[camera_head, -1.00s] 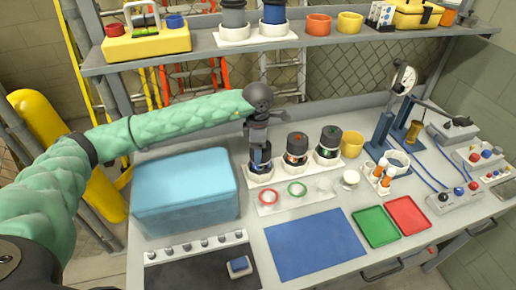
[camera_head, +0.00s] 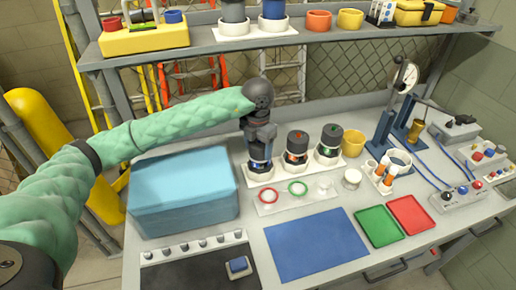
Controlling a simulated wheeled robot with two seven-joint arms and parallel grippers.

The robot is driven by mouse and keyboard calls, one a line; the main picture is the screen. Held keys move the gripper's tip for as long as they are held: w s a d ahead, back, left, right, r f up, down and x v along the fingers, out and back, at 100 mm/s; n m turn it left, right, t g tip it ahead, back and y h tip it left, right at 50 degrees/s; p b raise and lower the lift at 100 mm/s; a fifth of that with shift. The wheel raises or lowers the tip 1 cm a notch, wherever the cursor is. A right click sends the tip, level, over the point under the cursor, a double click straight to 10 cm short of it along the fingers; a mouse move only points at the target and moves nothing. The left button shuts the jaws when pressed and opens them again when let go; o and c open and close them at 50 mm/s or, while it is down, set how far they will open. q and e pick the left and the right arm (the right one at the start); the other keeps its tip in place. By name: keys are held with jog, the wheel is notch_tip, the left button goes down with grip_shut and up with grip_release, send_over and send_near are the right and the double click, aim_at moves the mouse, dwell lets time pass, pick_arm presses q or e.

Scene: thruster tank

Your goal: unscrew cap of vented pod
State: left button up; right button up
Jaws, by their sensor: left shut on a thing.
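Three dark-capped pods stand in a row in white square holders on the bench. The left pod (camera_head: 261,166) has a blue band, the middle pod (camera_head: 296,150) has an orange-red mark on its cap, and the right pod (camera_head: 329,148) has a green mark. I cannot tell from their looks which one is vented. My left gripper (camera_head: 260,150) points down from above onto the left pod and is shut on its top. The wrist and fingers hide most of that cap. My right gripper is not in view.
A blue box (camera_head: 183,195) stands left of the pods, under my left forearm. In front lie a plate with red and green rings (camera_head: 283,196), a blue mat (camera_head: 315,245), and green (camera_head: 377,227) and red (camera_head: 411,215) trays. A shelf (camera_head: 230,42) hangs behind.

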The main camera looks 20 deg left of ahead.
pick_arm(q)
jog(key=n, duration=0.4)
jog(key=shift+a, duration=0.1)
jog(key=n, duration=0.3)
jog(key=shift+f, duration=0.1)
jog(key=o, duration=1)
jog(key=shift+w+a, duration=0.1)
jog(key=shift+a, duration=0.1)
jog(key=shift+d, duration=0.15)
